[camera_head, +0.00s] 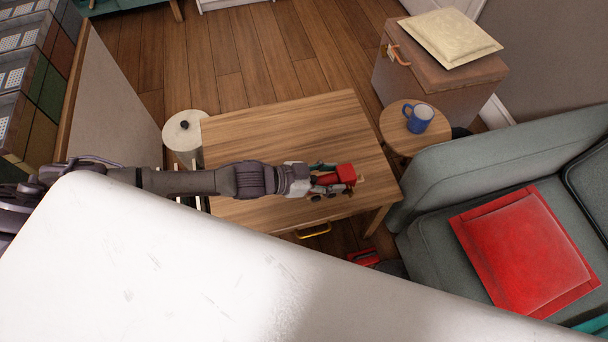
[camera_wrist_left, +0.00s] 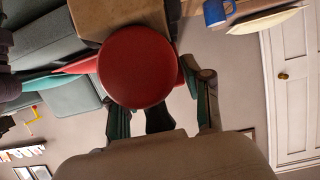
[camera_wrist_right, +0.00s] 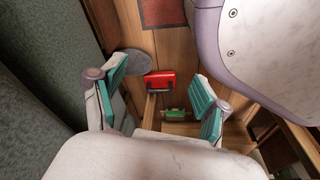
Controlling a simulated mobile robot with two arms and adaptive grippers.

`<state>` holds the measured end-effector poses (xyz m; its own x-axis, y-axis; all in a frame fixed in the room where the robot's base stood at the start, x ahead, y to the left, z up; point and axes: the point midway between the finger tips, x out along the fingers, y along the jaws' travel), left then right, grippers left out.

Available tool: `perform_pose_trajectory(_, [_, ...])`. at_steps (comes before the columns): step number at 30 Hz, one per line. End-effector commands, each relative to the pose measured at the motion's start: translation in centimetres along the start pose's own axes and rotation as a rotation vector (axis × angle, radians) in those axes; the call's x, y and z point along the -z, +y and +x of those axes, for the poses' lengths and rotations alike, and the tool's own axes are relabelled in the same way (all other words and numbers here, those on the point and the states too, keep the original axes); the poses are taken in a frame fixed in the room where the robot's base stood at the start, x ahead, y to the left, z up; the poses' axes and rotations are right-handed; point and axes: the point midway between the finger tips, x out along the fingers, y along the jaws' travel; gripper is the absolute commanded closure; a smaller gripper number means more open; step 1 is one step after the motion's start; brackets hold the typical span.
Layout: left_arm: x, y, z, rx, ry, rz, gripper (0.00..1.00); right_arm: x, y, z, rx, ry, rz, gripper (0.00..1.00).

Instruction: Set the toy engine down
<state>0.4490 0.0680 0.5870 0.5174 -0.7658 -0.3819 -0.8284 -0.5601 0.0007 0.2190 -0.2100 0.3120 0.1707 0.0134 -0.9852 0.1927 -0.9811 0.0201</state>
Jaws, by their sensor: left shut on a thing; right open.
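The toy engine (camera_head: 345,174), red with dark wheels, is over the right part of the wooden table (camera_head: 270,130) in the head view. I cannot tell whether its wheels touch the tabletop. My left gripper (camera_head: 318,180) is shut on it. In the left wrist view, a round red part of the toy engine (camera_wrist_left: 138,67) hides some of the space by the left gripper's fingers (camera_wrist_left: 160,115). My right gripper (camera_wrist_right: 158,100) is open and empty in the right wrist view, with its teal finger pads wide apart. It is hidden in the head view.
A blue mug (camera_head: 419,118) stands on a round side table (camera_head: 399,140) to the right. A grey sofa (camera_head: 440,190) with a red cushion (camera_head: 522,250) is at the right. A white round bin (camera_head: 183,133) stands left of the table. A red case (camera_wrist_right: 160,81) lies below my right gripper.

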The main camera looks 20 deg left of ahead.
Motion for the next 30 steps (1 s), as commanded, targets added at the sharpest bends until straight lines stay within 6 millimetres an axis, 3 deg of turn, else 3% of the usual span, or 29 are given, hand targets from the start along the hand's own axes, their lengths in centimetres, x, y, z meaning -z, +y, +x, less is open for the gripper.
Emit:
perform_pose_trajectory(4, [-3.1, -2.6, -1.4, 0.003, -0.001, 0.002, 0.96, 1.8, 0.1, -1.2, -0.002, 0.014, 0.003, 0.26])
perform_pose_trajectory(10, [-5.2, -4.4, -2.6, 0.001, 0.002, 0.001, 0.96, 3.4, 0.2, -2.8, -0.003, 0.025, 0.005, 0.26])
perform_pose_trajectory(14, [-5.8, -4.7, -2.7, -0.001, 0.003, 0.0, 0.96, 3.8, 0.2, -3.3, -0.003, 0.028, 0.006, 0.26])
perform_pose_trajectory(22, [-8.9, -4.7, -1.4, -0.001, 0.002, -0.001, 0.96, 5.9, 0.4, -6.0, -0.006, 0.048, 0.01, 0.26])
perform_pose_trajectory(30, [-9.1, -4.6, -1.3, -0.001, 0.004, 0.0, 0.96, 6.2, 0.4, -6.6, -0.006, 0.049, 0.01, 0.26])
